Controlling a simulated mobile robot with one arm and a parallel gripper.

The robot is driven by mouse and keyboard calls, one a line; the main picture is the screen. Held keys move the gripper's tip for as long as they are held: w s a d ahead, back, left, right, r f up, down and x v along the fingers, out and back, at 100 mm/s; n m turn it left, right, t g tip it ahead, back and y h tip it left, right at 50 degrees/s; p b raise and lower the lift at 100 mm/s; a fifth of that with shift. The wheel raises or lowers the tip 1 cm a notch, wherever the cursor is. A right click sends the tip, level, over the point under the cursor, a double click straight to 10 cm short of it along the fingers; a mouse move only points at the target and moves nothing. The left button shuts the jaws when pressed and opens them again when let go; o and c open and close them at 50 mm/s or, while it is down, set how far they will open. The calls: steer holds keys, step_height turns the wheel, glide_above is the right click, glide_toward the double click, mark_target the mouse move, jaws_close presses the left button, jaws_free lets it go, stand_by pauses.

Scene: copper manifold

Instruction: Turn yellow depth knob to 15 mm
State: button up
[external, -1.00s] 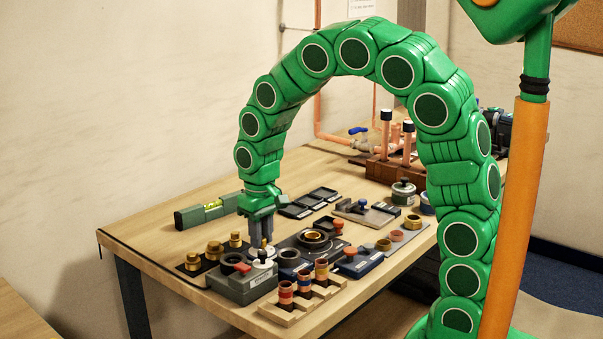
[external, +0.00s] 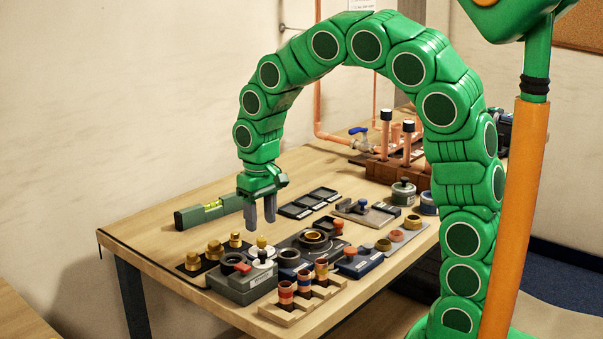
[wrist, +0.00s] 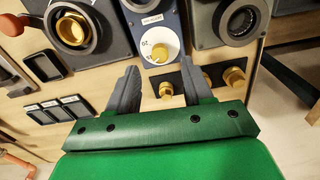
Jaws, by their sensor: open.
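The yellow knob (external: 262,241) stands on a white round dial (external: 263,260) at the table's front. In the wrist view, the yellow knob (wrist: 158,55) sits on the white dial (wrist: 165,39), on a blue-grey block. The dial's marks are too small to read, so I cannot tell its setting. My gripper (external: 260,222) is open and empty, just above the knob and apart from it. In the wrist view my gripper's (wrist: 159,68) two grey fingers are spread to either side, with the knob seen between and beyond them.
Brass fittings (external: 214,249) stand on a dark strip left of the knob. A grey block with a red lever (external: 243,268) is close by. A wooden stepped rack (external: 283,317) holds banded copper pieces at the front edge.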

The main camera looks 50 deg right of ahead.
mark_target(262, 237)
steer(key=shift+r, duration=1.6)
steer(key=shift+s+d, duration=0.1)
steer(key=shift+s, duration=0.15)
steer(key=s+d+r+g, duration=0.1)
steer(key=s+d+r, duration=0.1)
steer(key=s, duration=1.4)
steer(key=s+d+r, duration=0.2)
steer(key=s+d, duration=0.2)
steer(key=s, duration=1.2)
steer(key=shift+s+n+g, duration=0.25)
steer(key=shift+n+g, duration=0.15)
steer(key=shift+c, duration=0.4)
